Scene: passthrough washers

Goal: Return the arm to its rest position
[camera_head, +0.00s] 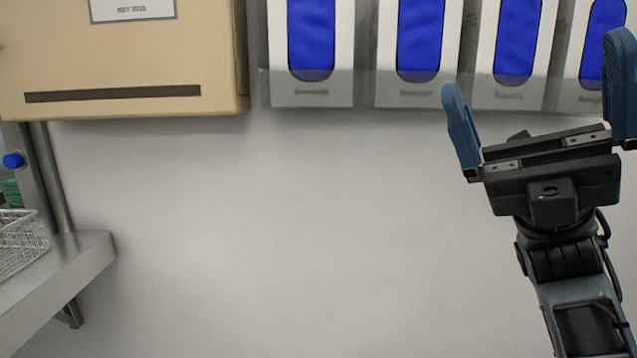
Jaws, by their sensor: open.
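My gripper (538,88) is at the right of the head view, pointing up, with its two blue fingers wide apart. Nothing is between the fingers. The right finger reaches the picture's right edge. My arm comes up from the bottom right corner, and its lower part is out of view. In the picture the fingers overlap the lower part of the wall dispensers; how far they are from them I cannot tell.
Several white dispensers with blue fronts (311,40) hang along the top right. A beige box (130,65) hangs at the top left. A metal shelf (75,270) with a wire basket (18,242) is at the left. The wall between is bare.

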